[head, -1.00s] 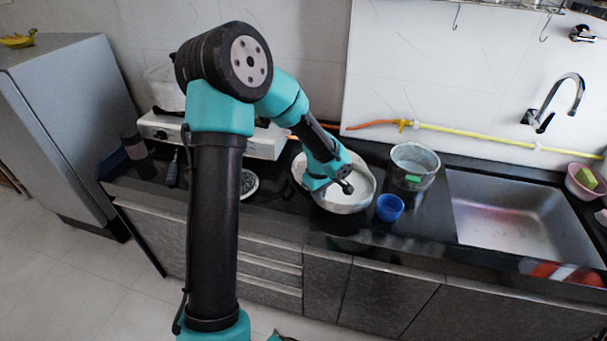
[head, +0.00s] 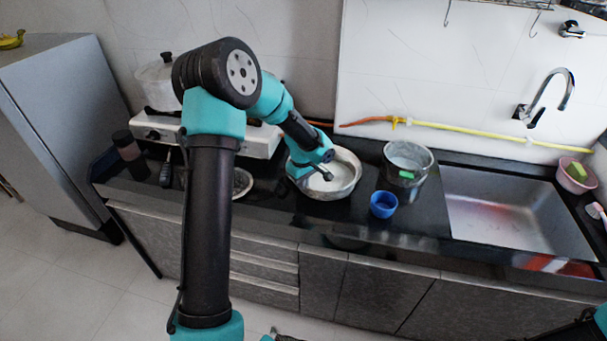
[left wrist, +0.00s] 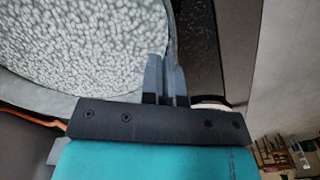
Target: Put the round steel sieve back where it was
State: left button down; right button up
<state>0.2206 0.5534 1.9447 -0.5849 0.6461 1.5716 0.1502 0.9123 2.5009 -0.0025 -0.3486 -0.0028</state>
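The round steel sieve (head: 346,188) is a wide, shallow silver bowl shape with a pale inside, over the black counter just left of the blue cup. In the left wrist view the sieve (left wrist: 75,45) fills the upper left with a speckled grey-white surface and a smooth rim. My left gripper (head: 326,176) reaches over it from the left. In the left wrist view its fingers (left wrist: 166,78) are close together at the rim, shut on it. Whether the sieve's underside touches the counter is hidden. My right gripper is out of view.
A white stove (head: 260,140) with a lidded pot (head: 158,82) is behind left. A round dish (head: 242,183) is partly hidden by my arm. The counter's front edge is close.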

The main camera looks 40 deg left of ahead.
pick_arm(q)
jog(key=w+a, duration=0.3)
jog(key=w, duration=0.2)
jog(key=w+a+f, duration=0.1)
jog(key=w+a, duration=0.1)
jog(key=shift+w+a, duration=0.2)
jog(key=shift+a, duration=0.1)
jog(key=shift+f, duration=1.7)
jog(key=shift+f, duration=0.15)
jog(key=c, duration=1.4)
grip_release()
jog(key=shift+o, duration=0.2)
notch_tip(320, 180, up, 12)
